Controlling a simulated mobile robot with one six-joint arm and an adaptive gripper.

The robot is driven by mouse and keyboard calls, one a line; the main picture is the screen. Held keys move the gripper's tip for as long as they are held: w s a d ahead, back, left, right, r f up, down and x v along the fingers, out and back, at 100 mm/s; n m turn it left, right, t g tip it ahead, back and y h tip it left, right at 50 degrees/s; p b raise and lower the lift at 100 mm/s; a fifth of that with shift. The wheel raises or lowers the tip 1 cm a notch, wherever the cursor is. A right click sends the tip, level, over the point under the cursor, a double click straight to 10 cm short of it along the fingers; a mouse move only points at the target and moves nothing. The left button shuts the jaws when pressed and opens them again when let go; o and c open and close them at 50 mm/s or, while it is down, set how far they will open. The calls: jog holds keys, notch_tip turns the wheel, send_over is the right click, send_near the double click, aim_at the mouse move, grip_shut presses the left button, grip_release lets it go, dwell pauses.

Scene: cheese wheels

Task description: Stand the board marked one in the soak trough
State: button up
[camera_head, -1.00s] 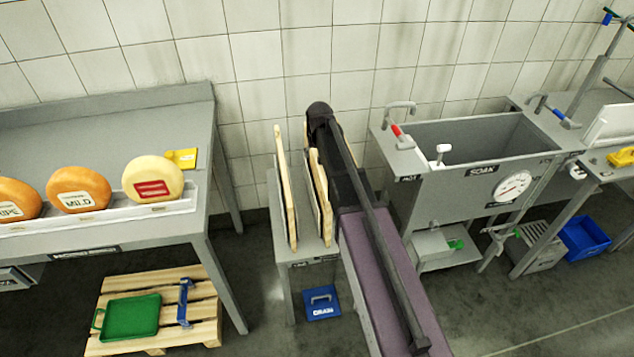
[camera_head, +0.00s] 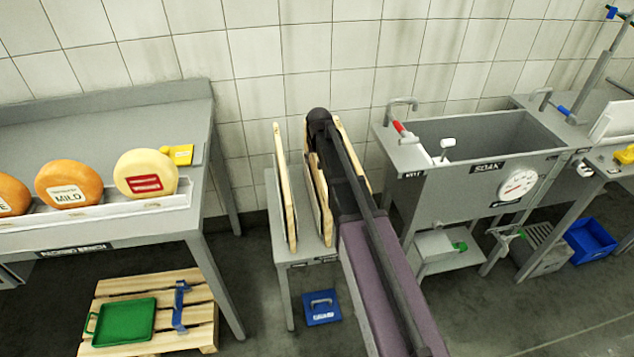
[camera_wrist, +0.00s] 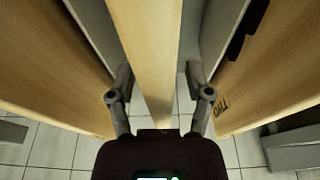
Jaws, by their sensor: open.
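Several wooden boards stand upright on a grey stand (camera_head: 270,215). In the head view the left board (camera_head: 285,190) and the board beside it (camera_head: 319,198) show edge-on; another is partly hidden behind my arm. In the wrist view my gripper (camera_wrist: 157,84) is open, its fingers on either side of a middle board (camera_wrist: 150,40), with gaps showing. No marking is readable on that board. The right board (camera_wrist: 265,75) reads TWO; a left board (camera_wrist: 45,65) is unmarked from here. The grey soak trough (camera_head: 430,185), labelled SOAK, stands right of the stand. My arm hides the gripper in the head view.
A bench (camera_head: 120,240) with cheese wheels is at left, a pallet (camera_head: 205,325) with a green tray below it. A tap (camera_head: 400,103) and red-handled tool (camera_head: 403,132) sit at the trough's left edge. A blue item (camera_head: 321,307) lies under the stand.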

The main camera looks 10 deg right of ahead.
jog(key=shift+c, duration=0.2)
dwell(0.3)
grip_shut()
jog(key=shift+r, duration=0.2)
notch_tip(320, 180, up, 18)
jog(key=p, duration=1.8)
jog(key=shift+f, duration=0.25)
jog(key=shift+r, duration=0.2)
jog(key=shift+r+p, duration=0.85)
jog(key=shift+p, duration=0.2)
jog(key=shift+r, duration=0.1)
